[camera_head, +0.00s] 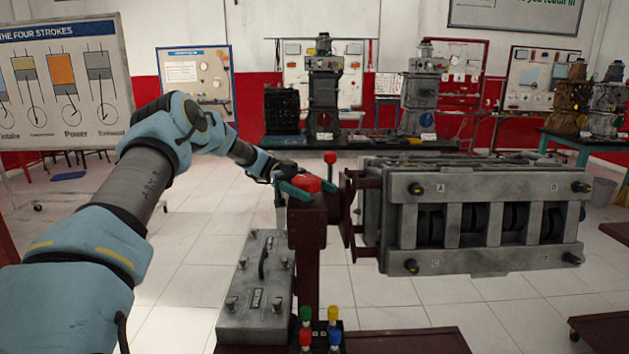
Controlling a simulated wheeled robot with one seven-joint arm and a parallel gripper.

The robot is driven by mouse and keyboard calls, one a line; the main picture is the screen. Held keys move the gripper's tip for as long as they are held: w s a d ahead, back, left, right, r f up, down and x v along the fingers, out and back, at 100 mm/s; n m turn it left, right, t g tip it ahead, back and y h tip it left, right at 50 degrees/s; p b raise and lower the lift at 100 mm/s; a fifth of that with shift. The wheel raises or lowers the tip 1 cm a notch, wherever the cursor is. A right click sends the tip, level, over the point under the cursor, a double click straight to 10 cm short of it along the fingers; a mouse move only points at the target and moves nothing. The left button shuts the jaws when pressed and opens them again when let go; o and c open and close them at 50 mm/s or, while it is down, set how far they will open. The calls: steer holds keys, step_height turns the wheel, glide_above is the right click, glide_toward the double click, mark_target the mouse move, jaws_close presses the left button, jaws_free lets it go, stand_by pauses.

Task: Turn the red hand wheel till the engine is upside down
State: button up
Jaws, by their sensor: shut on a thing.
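The engine (480,215) is a grey block held on the dark red stand (307,245) by a bracket at its left end. It lies on its side, its open face with dark round parts turned toward me. Letters show at its corners. My gripper (310,187) is at the top of the stand's post, its green fingertips shut on a red part, which looks like the red hand wheel (305,182). Most of the wheel is hidden by the gripper and post. A red knob on a dark stem (330,157) stands just behind.
A grey box with knobs (258,285) sits left of the post, and coloured-topped pegs (320,330) stand in front. A bench with engines (350,143) is behind.

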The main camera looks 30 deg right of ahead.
stand_by(0.4)
steer(key=o, duration=1.2)
steer(key=shift+w, duration=0.1)
